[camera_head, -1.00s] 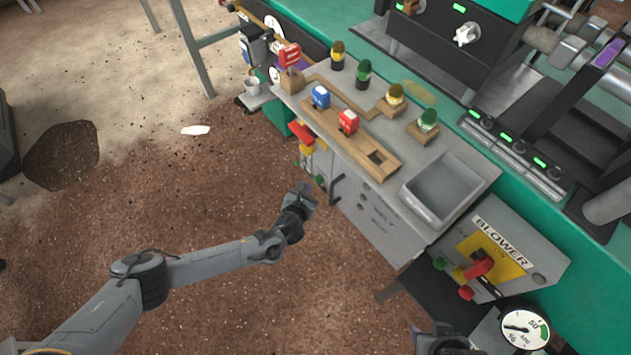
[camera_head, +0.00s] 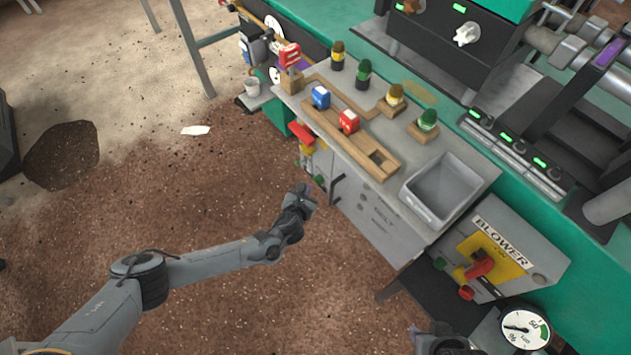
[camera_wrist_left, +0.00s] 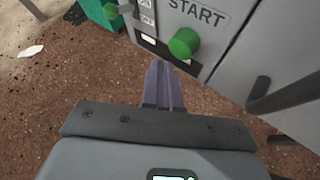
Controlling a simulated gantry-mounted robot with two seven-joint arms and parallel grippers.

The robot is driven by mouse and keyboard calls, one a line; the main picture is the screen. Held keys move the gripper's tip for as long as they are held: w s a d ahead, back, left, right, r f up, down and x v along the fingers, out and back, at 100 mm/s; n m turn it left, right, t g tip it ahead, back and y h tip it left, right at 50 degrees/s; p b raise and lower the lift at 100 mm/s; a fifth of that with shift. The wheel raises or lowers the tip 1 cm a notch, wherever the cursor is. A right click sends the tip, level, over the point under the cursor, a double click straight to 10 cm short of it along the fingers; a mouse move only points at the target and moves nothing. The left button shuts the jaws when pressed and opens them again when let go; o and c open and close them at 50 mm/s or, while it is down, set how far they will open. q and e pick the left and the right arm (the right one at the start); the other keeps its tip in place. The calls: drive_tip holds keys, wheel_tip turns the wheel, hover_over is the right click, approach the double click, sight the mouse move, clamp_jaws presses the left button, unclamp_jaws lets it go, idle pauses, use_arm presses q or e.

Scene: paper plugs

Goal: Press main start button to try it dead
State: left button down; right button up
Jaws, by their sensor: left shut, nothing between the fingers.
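The green round start button (camera_wrist_left: 184,42) sticks out of the grey cabinet front under the word START in the left wrist view. My left gripper (camera_wrist_left: 163,72) is shut and empty. Its purple fingers point toward the cabinet and end just below and left of the button in that picture, with no clear contact. In the head view my left gripper (camera_head: 306,190) is beside the cabinet's left front, close to a green button (camera_head: 319,180). My right gripper (camera_head: 418,332) shows only partly at the bottom edge, and its jaws are unclear.
A grey cabinet door (camera_head: 375,215) and dark handle (camera_wrist_left: 272,95) are right of the button. A red and yellow control (camera_head: 303,140) juts from the cabinet's left end. The bench top holds coloured plugs, a wooden rail and a grey bin (camera_head: 443,192). A blower box (camera_head: 500,250) stands to the right.

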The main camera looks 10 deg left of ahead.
idle(0.5)
use_arm(q)
drive_tip(key=shift+w+d, duration=0.1)
drive_tip(key=shift+w, duration=0.05)
drive_tip(key=shift+w+d, duration=0.2)
drive_tip(key=shift+w, duration=0.05)
idle(0.5)
drive_tip(key=shift+w+d, duration=0.3)
drive_tip(key=shift+w, duration=0.05)
idle(0.5)
drive_tip(key=shift+s+a+r, duration=0.1)
idle(0.3)
drive_tip(key=shift+s+a+p, duration=0.5)
drive_tip(key=shift+s+p, duration=0.1)
drive_tip(key=shift+p, duration=0.2)
